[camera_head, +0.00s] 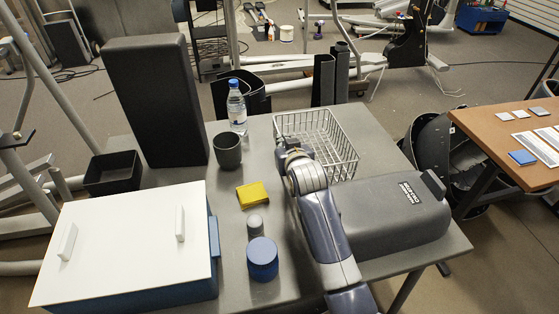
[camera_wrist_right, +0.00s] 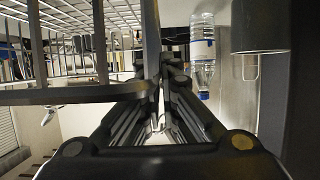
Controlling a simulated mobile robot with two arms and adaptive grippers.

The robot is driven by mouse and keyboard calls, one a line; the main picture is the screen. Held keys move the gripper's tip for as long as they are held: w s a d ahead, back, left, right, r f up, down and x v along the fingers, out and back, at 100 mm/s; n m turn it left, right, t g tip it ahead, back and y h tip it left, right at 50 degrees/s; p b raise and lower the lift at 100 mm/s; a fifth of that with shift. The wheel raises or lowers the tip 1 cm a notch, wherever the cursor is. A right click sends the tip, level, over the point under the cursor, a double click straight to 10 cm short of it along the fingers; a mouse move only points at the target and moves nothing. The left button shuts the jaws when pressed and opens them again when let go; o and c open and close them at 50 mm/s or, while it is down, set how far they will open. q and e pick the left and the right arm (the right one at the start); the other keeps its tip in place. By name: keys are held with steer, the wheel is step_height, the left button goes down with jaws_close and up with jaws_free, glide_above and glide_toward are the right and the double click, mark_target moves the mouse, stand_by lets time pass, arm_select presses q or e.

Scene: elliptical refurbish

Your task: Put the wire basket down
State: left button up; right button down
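The wire basket (camera_head: 345,128) is a pale wire-mesh basket at the back right of the grey table (camera_head: 385,140). It looks upright, at or just above the table top; I cannot tell whether its base touches. My right gripper (camera_head: 284,143) is at the basket's near left edge, its fingertips mostly hidden by the wrist in the head view. In the right wrist view, the fingers of my right gripper (camera_wrist_right: 160,75) are close together on the rim of the wire basket (camera_wrist_right: 60,96), whose mesh fills the upper left. My left gripper is not in view.
A water bottle (camera_head: 236,108) and a dark cup (camera_head: 227,150) stand left of the basket. A yellow sponge-like block (camera_head: 252,195), a blue round container (camera_head: 262,258) and a white-lidded box (camera_head: 125,240) are nearer. A grey machine case (camera_head: 390,220) stands in front of the basket.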

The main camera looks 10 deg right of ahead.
steer(key=shift+w+f, duration=0.1)
steer(key=shift+f, duration=1.95)
steer(key=shift+f, duration=0.15)
steer(key=c, duration=1.8)
jaws_free()
